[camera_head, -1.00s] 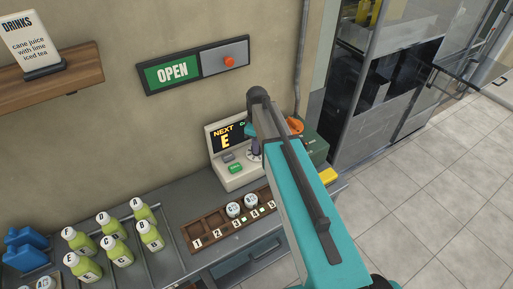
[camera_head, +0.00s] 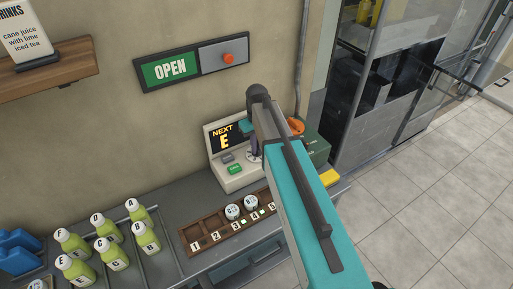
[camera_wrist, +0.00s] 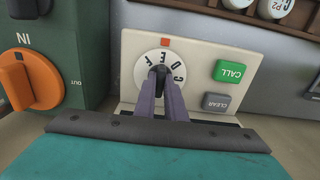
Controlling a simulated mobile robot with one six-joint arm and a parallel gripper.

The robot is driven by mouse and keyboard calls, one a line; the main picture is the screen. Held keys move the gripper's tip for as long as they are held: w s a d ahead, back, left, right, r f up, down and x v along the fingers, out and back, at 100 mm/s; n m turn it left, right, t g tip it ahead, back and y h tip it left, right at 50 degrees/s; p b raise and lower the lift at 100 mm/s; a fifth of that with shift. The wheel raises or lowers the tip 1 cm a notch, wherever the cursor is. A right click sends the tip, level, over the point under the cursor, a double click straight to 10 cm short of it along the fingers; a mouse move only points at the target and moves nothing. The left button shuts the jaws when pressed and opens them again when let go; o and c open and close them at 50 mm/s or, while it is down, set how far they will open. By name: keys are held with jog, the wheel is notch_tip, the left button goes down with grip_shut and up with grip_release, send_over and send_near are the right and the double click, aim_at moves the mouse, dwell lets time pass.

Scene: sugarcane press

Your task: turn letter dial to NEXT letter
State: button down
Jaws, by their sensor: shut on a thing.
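The white letter dial (camera_wrist: 147,72) with its dark knob is on the beige console (camera_wrist: 200,45) in the wrist view. Letters ring its rim and an orange marker (camera_wrist: 165,42) sits just above it. In the head view, the console screen (camera_head: 224,137) reads NEXT and E. Its right part is hidden by my gripper, and the dial (camera_head: 254,157) is mostly hidden by my arm.
Green CALL (camera_wrist: 230,71) and grey CLEAR (camera_wrist: 215,102) buttons sit right of the dial in the wrist view. A green box with an orange knob (camera_wrist: 28,80) stands close at left. Bottles (camera_head: 112,252) and a numbered wooden rack (camera_head: 212,232) share the counter.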

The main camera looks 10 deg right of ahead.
dwell(0.3)
jog(key=c, duration=1.8)
grip_release()
jog(key=shift+r+b, duration=2)
jog(key=shift+r, duration=4.9)
jog(key=shift+s, duration=0.1)
